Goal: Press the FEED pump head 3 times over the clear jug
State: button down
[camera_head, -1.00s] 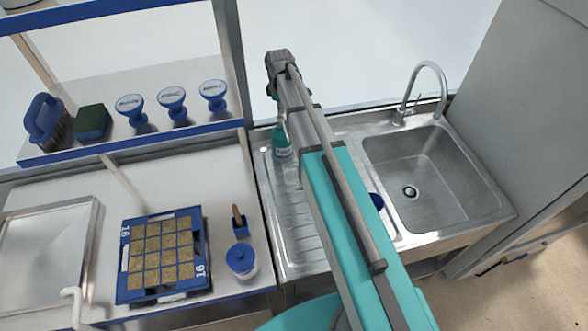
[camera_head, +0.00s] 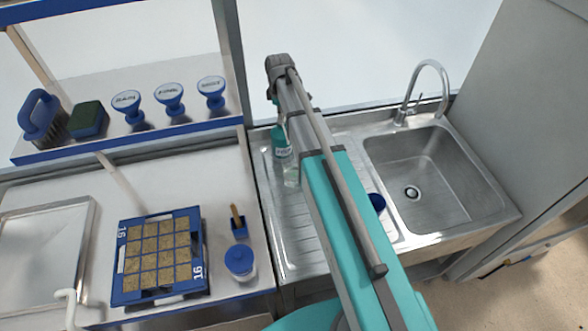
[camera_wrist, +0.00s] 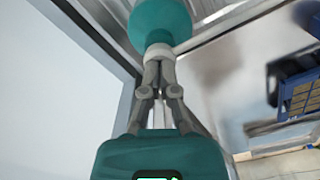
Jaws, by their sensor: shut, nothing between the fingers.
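The FEED pump bottle (camera_head: 281,143) is teal with a white label and stands upright on the sink's drainboard, left of my arm. The clear jug (camera_head: 291,176) is just in front of it, partly hidden by my arm. In the wrist view, my gripper (camera_wrist: 159,58) is shut and empty, its fingertips at the pale pump head (camera_wrist: 161,49). The round teal bottle (camera_wrist: 160,20) shows beyond them. I cannot tell whether the tips touch the pump head. In the head view my arm hides most of the gripper.
The sink basin (camera_head: 432,180) and tap (camera_head: 428,82) are to the right. A blue object (camera_head: 377,202) sits beside my arm. On the left bench are a seed tray (camera_head: 158,292), a blue-lidded tub (camera_head: 239,262) and a small blue holder (camera_head: 239,228). Stampers (camera_head: 169,98) stand on the shelf.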

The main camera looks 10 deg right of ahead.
jog(key=shift+r, duration=0.1)
jog(key=shift+r+p, duration=1.85)
jog(key=shift+p, duration=0.1)
jog(key=shift+f+b, duration=2)
jog(key=shift+r, duration=0.2)
jog(key=shift+r+p, duration=1.8)
jog(key=shift+p, duration=0.2)
